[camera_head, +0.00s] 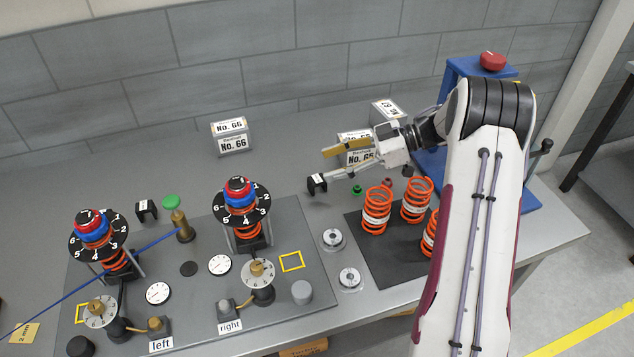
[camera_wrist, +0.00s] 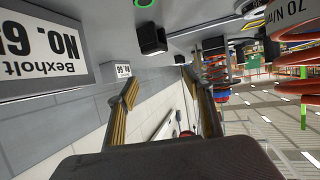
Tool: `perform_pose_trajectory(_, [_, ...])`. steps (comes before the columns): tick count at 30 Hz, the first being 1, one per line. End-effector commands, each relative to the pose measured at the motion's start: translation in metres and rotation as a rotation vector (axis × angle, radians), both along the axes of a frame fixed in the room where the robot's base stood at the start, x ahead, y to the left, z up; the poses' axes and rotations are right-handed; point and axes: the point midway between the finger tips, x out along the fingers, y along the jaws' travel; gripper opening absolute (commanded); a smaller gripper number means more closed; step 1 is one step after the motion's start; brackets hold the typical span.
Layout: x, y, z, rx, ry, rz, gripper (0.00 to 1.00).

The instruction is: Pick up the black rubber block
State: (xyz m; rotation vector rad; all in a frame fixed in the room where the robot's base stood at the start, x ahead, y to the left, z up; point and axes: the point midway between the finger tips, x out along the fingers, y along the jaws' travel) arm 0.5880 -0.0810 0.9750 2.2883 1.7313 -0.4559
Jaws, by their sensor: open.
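A small black block (camera_head: 317,184) with a pale mark stands on the grey bench, just left of my gripper (camera_head: 326,166). It also shows in the wrist view (camera_wrist: 150,39), beyond and above the fingertips in the picture, not between them. A similar dark notched piece (camera_head: 147,210) stands farther left near the green-topped post. I cannot tell the material of either. My gripper is open and empty, pointing left low over the bench. Its ribbed tan fingers are spread in the wrist view (camera_wrist: 160,82). In the head view the lower finger's tip overlaps the block's edge; contact is unclear.
Labelled boxes (camera_head: 233,143) stand along the back, one (camera_wrist: 45,48) close beside the gripper. The fixture plate (camera_head: 315,262) with dials is at front left.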

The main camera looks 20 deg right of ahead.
Motion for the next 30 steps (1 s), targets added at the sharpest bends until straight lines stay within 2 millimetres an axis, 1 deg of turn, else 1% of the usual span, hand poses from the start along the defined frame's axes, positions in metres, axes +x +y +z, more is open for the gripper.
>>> perform_pose_trajectory(14, [0.000,0.000,-0.006,0.001,0.001,0.000,0.51])
perform_pose_trajectory(20, [0.000,0.000,-0.021,0.002,0.002,0.000,0.51])
perform_pose_trajectory(24, [0.000,0.000,-0.039,0.002,0.002,0.000,0.51])
perform_pose_trajectory(27, [0.003,0.012,-0.043,0.002,0.000,0.002,0.51])
perform_pose_trajectory(30, [0.005,0.020,-0.047,0.001,0.000,0.001,0.51])
